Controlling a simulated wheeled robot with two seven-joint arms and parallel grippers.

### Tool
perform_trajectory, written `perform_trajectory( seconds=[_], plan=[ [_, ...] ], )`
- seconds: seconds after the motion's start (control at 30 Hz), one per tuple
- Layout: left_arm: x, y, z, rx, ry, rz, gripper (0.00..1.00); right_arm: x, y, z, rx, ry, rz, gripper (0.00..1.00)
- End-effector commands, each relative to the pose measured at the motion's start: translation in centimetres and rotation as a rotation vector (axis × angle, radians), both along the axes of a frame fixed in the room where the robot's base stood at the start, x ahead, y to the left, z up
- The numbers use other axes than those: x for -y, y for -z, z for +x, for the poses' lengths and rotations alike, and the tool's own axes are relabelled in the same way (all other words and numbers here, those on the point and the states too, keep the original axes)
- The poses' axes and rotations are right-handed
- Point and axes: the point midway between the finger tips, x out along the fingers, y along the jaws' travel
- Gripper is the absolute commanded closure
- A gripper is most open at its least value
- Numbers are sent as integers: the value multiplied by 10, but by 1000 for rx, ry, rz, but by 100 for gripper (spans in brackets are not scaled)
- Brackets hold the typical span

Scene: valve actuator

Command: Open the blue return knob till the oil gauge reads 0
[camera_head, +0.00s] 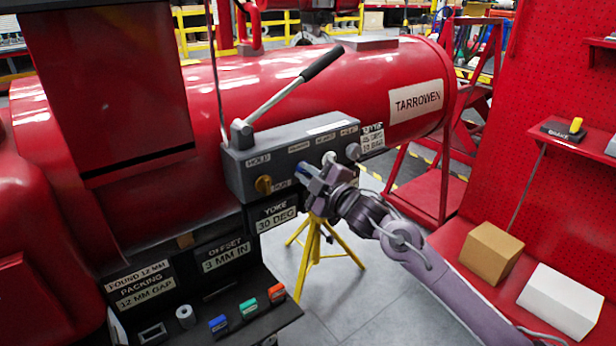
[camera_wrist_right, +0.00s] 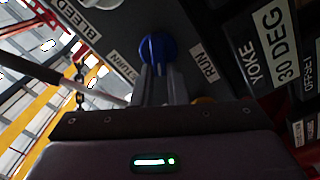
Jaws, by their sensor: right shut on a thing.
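A grey control block (camera_head: 240,165) is mounted on the front of the red cylinder. The blue return knob (camera_head: 328,157) is on its front face, largely hidden by my right gripper (camera_head: 316,180). In the right wrist view the blue knob (camera_wrist_right: 157,46) shows between the labels RETURN and RUN. There my right gripper (camera_wrist_right: 160,72) has its fingertips on the knob, shut on it. My left gripper is not in view. I cannot make out the oil gauge in either view.
A yellow knob (camera_head: 263,184) and a grey knob (camera_head: 353,151) are on the same block. A long black-handled lever (camera_head: 290,85) rises from it. A yellow stand (camera_head: 313,243) is below. Boxes (camera_head: 490,251) sit on the red bench at right.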

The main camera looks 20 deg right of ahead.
Motion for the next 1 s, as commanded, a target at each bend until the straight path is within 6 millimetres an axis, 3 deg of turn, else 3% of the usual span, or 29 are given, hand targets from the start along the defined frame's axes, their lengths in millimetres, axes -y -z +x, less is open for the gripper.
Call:
perform_trajectory(
  seconds=[0.5, 1.0],
  plan=[
    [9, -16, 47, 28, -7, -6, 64, -3, 10, -1, 135, -2, -379, 100],
    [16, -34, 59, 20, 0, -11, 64, -3, 11, -1, 173, -3, -488, 100]
  ],
)
